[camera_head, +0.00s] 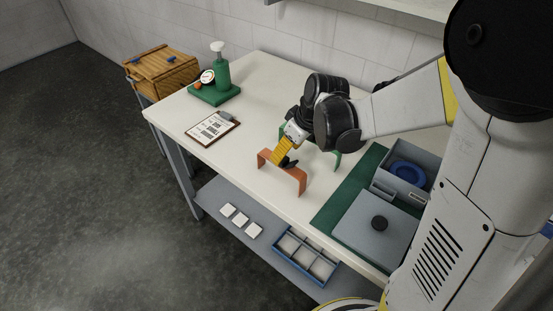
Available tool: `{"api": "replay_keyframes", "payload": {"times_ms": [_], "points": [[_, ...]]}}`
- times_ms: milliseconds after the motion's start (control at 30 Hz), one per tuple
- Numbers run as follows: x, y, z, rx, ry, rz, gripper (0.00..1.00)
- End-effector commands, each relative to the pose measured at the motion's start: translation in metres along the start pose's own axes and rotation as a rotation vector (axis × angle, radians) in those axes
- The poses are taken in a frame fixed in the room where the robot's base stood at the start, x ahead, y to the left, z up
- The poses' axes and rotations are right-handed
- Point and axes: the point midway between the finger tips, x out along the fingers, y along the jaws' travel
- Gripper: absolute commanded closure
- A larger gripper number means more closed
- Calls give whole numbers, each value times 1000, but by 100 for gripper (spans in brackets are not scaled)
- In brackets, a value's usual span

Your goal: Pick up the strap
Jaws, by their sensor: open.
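No object is plainly recognisable as a strap. A blue coiled ring (408,173) lies in an open grey box (428,157) at the right of the table; I cannot tell whether it is the strap. My gripper (287,161) is open over the middle of the table, pointing down. It is close to an orange bracket-shaped piece (296,176) standing on the tabletop. A yellow part (278,151) shows at the gripper; I cannot tell if it belongs to it. A green bracket-shaped piece (337,160) stands behind, partly hidden by my arm.
A clipboard (212,128), a green pump bottle (222,72) on a green tray and a wooden crate (163,70) are at left. The lower shelf holds white tiles (241,220) and a divided tray (306,256).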

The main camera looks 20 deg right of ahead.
Motion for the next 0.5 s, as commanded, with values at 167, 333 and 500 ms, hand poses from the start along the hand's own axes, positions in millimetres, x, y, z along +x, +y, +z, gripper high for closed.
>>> {"api": "replay_keyframes", "payload": {"times_ms": [167, 333, 500], "points": [[12, 0, 1, 1, 0, 0, 42], [37, 1, 6, 1, 0, 0, 42], [57, 1, 6, 0, 0, 0, 42]]}}
